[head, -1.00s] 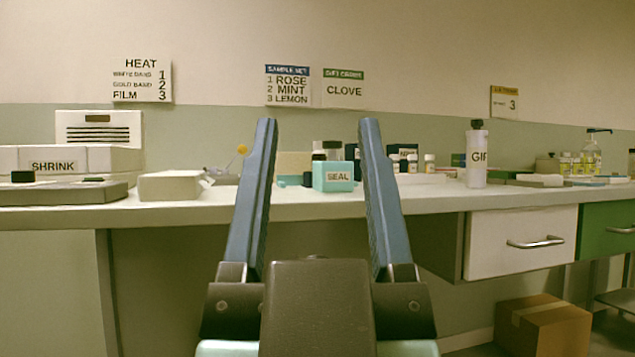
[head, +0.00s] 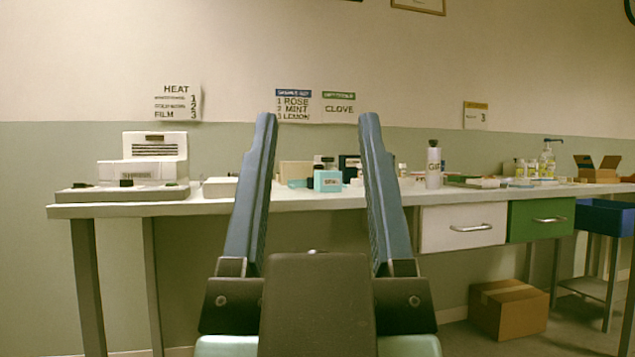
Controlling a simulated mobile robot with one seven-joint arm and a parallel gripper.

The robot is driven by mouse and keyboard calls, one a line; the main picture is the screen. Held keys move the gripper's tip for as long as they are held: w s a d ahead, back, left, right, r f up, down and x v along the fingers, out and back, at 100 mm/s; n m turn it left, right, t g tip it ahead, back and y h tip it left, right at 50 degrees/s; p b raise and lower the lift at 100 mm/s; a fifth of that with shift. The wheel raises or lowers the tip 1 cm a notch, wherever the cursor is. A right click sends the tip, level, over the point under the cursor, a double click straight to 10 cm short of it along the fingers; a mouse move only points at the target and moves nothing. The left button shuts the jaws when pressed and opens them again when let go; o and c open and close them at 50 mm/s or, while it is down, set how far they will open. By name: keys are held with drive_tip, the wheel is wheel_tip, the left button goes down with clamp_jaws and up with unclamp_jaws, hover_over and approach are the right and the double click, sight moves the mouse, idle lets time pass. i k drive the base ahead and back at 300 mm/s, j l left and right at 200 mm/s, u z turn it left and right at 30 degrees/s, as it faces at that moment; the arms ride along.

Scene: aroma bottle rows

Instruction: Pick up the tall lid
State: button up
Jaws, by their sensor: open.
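My gripper (head: 316,115) is open and empty, its two blue fingers pointing up in front of the bench. The bench (head: 300,202) stands beyond it. I cannot tell for certain which thing is the tall lid. Between the fingers stand a turquoise box (head: 328,181), a beige box (head: 296,171) and small dark items, too small to make out. A tall white bottle (head: 433,170) with a dark cap (head: 433,143) stands right of the fingers. The fingers may hide other things on the bench.
A white heat machine (head: 155,146) stands on the bench's left part. Small bottles, a pump bottle (head: 547,160) and an open carton (head: 597,168) are to the right. Below are a white drawer (head: 450,226), a green drawer (head: 528,220), a floor carton (head: 508,308) and a blue bin (head: 606,217).

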sight(347, 163)
drive_tip(key=j+z, duration=0.25)
drive_tip(key=j, duration=0.6)
drive_tip(key=k+j+z, duration=0.1)
drive_tip(key=j+z, duration=0.15)
drive_tip(key=j, duration=0.55)
drive_tip(key=i+l+u, duration=0.1)
drive_tip(key=l, duration=0.3)
drive_tip(key=i+l+u, duration=0.1)
drive_tip(key=l, duration=0.35)
drive_tip(key=i+l+u, duration=0.1)
drive_tip(key=i+l, duration=0.15)
drive_tip(key=l, duration=0.2)
drive_tip(key=i+l+u, duration=0.1)
drive_tip(key=l, duration=0.35)
drive_tip(key=i+l+u, duration=0.1)
drive_tip(key=l, duration=0.35)
